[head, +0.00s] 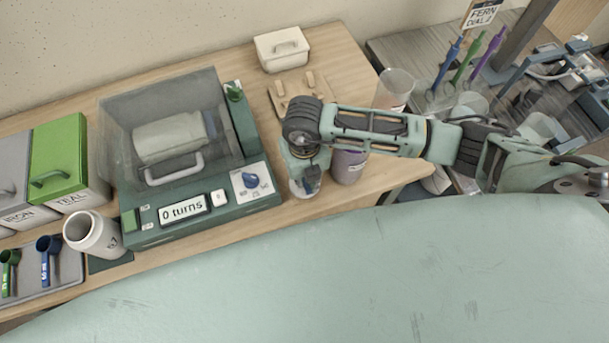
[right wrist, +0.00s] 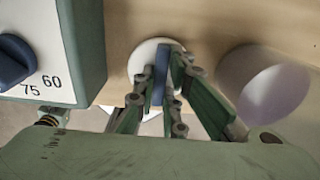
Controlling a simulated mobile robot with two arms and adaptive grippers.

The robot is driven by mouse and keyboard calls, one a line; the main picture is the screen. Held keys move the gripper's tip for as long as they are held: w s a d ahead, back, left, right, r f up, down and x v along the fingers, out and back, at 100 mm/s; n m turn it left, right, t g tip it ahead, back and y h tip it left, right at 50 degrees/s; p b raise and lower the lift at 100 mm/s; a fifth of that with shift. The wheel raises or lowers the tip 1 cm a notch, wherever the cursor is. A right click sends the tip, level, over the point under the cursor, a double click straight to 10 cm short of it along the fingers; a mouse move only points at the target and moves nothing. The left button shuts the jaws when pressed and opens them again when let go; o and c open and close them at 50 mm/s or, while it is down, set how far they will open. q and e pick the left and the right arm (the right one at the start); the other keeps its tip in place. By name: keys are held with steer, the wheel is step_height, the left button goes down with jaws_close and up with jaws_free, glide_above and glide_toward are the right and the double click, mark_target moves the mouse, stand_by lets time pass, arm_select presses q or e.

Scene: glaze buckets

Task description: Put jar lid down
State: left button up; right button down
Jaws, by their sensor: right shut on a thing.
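The jar lid is a white disc with an upright blue grip; it shows in the right wrist view (right wrist: 144,56) and partly in the head view (head: 303,192). My right gripper (head: 306,176) points down at the table's front edge, between the green machine and a purple bucket. In the right wrist view its fingers (right wrist: 161,77) are shut on the lid's blue grip. I cannot tell whether the lid touches the wood. An open white jar (head: 92,235) stands at the machine's left front corner. My left gripper is out of view.
The green machine (head: 211,220) reads "0 turns" and has a clear cover. The purple bucket (head: 348,166) is close on the gripper's right. A pale bucket (head: 395,88), a wooden rack (head: 300,92) and a lidded white box (head: 283,48) stand behind. Coloured bins stand left.

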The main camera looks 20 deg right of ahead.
steer(key=shift+f, duration=0.3)
steer(key=shift+f, duration=0.1)
steer(key=shift+f, duration=0.15)
steer(key=c, duration=1.8)
jaws_free()
